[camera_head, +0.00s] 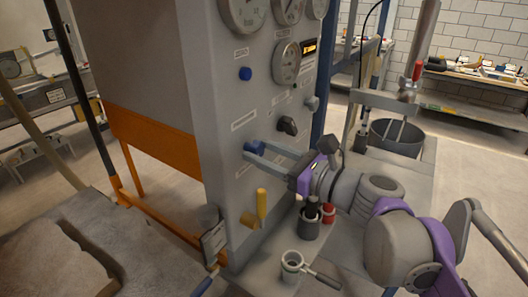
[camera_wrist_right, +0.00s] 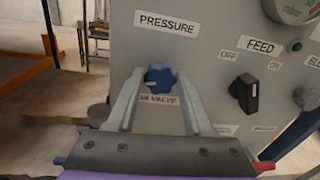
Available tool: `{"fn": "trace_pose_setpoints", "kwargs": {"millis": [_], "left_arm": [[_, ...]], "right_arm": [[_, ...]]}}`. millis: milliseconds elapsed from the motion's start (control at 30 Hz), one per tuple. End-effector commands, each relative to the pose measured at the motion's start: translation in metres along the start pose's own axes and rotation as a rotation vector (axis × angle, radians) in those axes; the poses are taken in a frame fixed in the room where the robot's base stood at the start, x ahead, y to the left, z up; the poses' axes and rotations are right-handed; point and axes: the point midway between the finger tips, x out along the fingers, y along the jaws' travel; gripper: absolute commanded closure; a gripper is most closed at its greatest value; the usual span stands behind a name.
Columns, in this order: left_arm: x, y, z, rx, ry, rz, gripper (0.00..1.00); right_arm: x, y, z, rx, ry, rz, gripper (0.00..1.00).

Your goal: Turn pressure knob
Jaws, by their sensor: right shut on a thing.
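The pressure knob (camera_wrist_right: 160,78) is a blue lobed knob on the front of the grey control panel, just below a PRESSURE label (camera_wrist_right: 166,22). It also shows in the head view (camera_head: 254,147), low on the panel's front. My right gripper (camera_head: 257,153) reaches in from the right, with its fingers on both sides of this knob. In the right wrist view my right gripper (camera_wrist_right: 161,84) is shut on the knob, fingertips close to the panel face. My left gripper is not in view.
A black FEED switch (camera_wrist_right: 244,93) sits right of the knob. Another blue knob (camera_head: 245,73) and several gauges (camera_head: 287,62) are higher on the panel.

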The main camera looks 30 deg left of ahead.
Motion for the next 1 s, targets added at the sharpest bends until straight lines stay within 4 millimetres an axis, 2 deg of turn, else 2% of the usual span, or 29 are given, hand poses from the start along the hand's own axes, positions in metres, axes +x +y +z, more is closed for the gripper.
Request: {"fn": "trace_pose_setpoints", "kwargs": {"millis": [33, 67, 100, 467, 667, 1000], "left_arm": [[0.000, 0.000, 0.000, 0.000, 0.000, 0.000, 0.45], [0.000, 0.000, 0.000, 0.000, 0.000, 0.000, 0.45], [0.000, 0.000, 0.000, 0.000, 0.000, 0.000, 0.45], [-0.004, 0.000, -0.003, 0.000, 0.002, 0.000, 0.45], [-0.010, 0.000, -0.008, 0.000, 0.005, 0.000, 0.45], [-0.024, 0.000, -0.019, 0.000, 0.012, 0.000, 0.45]], "right_arm": [[0.000, 0.000, 0.000, 0.000, 0.000, 0.000, 0.93], [0.000, 0.000, 0.000, 0.000, 0.000, 0.000, 0.99], [0.000, 0.000, 0.000, 0.000, 0.000, -0.001, 1.00], [0.000, 0.000, 0.001, -0.068, -0.006, -0.001, 1.00], [0.000, -0.001, 0.001, -0.200, -0.017, -0.002, 1.00], [0.000, -0.001, 0.001, -0.516, -0.042, -0.006, 1.00]]}}
